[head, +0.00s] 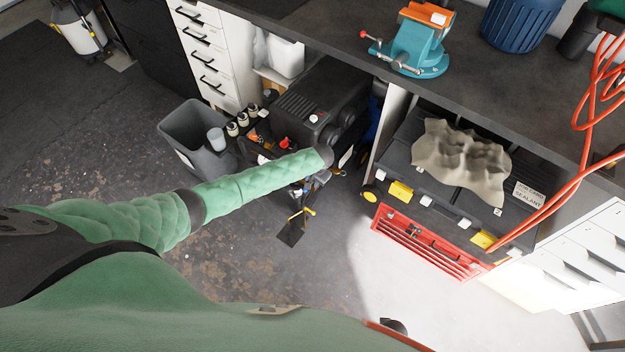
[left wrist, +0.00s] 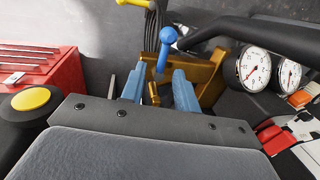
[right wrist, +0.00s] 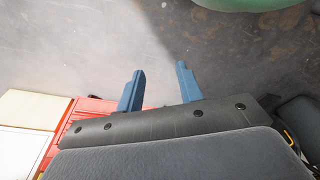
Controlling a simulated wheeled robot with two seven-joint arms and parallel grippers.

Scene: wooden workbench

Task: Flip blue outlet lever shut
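The blue outlet lever (left wrist: 167,37) shows in the left wrist view, with a round knob on top and a stem running down in front of a brass-coloured body (left wrist: 208,78). My left gripper (left wrist: 159,72) is open. Its two blue fingers stand apart on either side of the lever's lower stem. I cannot tell whether either finger touches it. In the head view my left forearm reaches to the dark compressor (head: 318,100) under the bench, and the lever cannot be made out there. My right gripper (right wrist: 158,78) is open and empty above the floor.
Two pressure gauges (left wrist: 254,70) and a black bar (left wrist: 240,30) sit right of the lever. A yellow handle (left wrist: 136,3) is above it. A red tool chest (head: 430,245) stands to the right, a grey bin (head: 192,135) to the left.

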